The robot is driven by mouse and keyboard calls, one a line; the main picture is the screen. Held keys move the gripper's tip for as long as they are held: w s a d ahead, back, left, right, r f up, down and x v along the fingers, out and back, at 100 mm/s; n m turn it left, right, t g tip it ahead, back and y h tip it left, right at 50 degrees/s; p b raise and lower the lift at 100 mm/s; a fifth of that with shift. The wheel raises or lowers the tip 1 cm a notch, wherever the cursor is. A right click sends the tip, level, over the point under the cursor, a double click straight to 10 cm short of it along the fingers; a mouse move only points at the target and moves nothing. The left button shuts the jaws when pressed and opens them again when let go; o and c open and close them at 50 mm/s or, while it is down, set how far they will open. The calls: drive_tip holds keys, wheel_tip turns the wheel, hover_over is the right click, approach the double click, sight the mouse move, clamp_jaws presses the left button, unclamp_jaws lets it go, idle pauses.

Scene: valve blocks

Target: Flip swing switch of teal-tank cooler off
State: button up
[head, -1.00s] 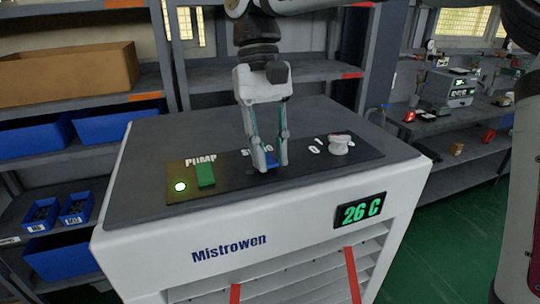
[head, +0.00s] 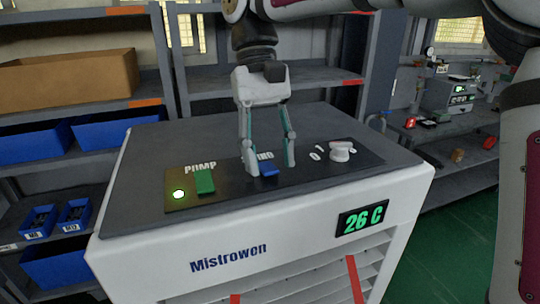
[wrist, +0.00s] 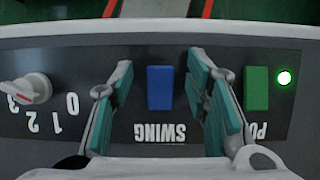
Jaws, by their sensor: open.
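The cooler (head: 200,262) is a white cabinet marked Mistrowen with a dark top; no teal tank shows in these views. Its blue SWING switch (head: 269,170) is on the top panel, between the green PUMP switch and the white knob. In the wrist view the blue switch (wrist: 160,88) lies between my gripper's fingers, with a gap on each side. My gripper (head: 270,166) is open and points down over the switch, fingers low near the panel. It hides part of the SWING label in the head view. I cannot tell which way the switch is tipped.
The green PUMP switch (head: 205,182) and a lit green lamp (head: 179,194) are left of the SWING switch. The white knob (head: 341,151) is to its right. The display (head: 361,217) reads 26 C. Shelves with blue bins (head: 116,130) stand behind.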

sight(265, 165)
drive_tip(key=shift+v, duration=3.5)
drive_tip(key=shift+s+f, duration=0.1)
drive_tip(key=shift+s, duration=0.4)
drive_tip(key=s+d+t, duration=0.1)
drive_tip(key=s, duration=0.1)
drive_tip(key=s+d+f+t, duration=0.1)
drive_tip(key=shift+s+d+f+m+t+h, duration=0.15)
drive_tip(key=shift+s+m+t+h, duration=0.15)
drive_tip(key=shift+s+h, duration=0.1)
drive_tip(key=s+d+f+m+t+y, duration=0.2)
drive_tip(key=s+d+f+t, duration=0.5)
drive_tip(key=s+d, duration=0.5)
drive_tip(key=shift+s+d+f+m, duration=0.3)
drive_tip(key=shift+d+f, duration=0.65)
drive_tip(key=shift+d, duration=0.25)
